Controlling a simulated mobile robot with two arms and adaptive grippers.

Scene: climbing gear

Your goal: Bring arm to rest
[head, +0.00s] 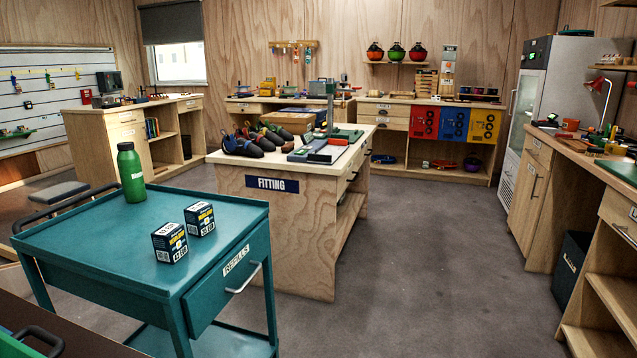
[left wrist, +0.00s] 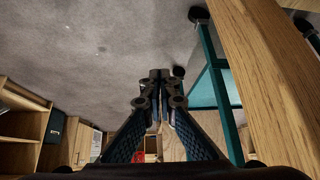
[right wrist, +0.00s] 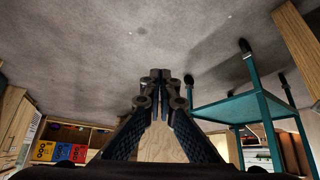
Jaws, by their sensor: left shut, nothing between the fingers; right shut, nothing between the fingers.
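My left gripper (left wrist: 159,76) shows in the left wrist view with its fingertips together and nothing between them. My right gripper (right wrist: 160,76) shows in the right wrist view, also shut and empty. Both hang over open grey floor, apart from any object. Neither gripper shows in the head view. The teal trolley's legs and lower shelf stand close by on the right in both wrist views.
The teal trolley (head: 100,232) holds a green bottle (head: 131,172) and two small boxes (head: 170,242) (head: 200,218). The fitting bench (head: 290,235) stands beyond it with climbing shoes on top. A wooden counter (head: 565,150) lines the right. Grey floor (head: 430,250) between is clear.

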